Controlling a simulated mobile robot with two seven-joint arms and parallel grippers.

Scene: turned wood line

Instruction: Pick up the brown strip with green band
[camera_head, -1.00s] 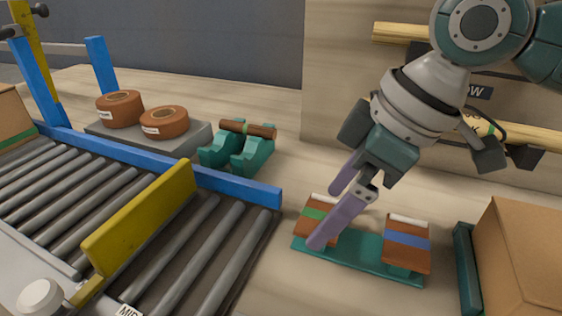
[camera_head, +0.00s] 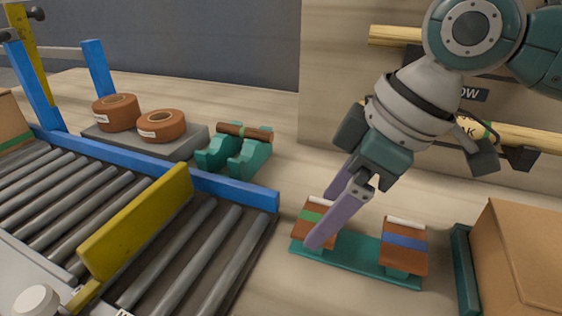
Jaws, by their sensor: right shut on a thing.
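The brown strip with green band (camera_head: 311,216) rests tilted on the left end of a teal stand (camera_head: 350,257). My right gripper (camera_head: 324,220) reaches down from the upper right with its purple fingers around this strip. It is shut on the strip, and the near finger hides part of it. A second brown strip, with a blue band (camera_head: 404,242), rests on the right end of the same stand, apart from the gripper. My left gripper is out of view.
A roller conveyor (camera_head: 190,255) with a yellow bar (camera_head: 138,222) and blue rail lies at the left. Two brown tape rolls (camera_head: 161,126) sit on a grey block. A teal cradle (camera_head: 248,157) holds a brown rod (camera_head: 244,131). A cardboard box (camera_head: 520,255) stands right.

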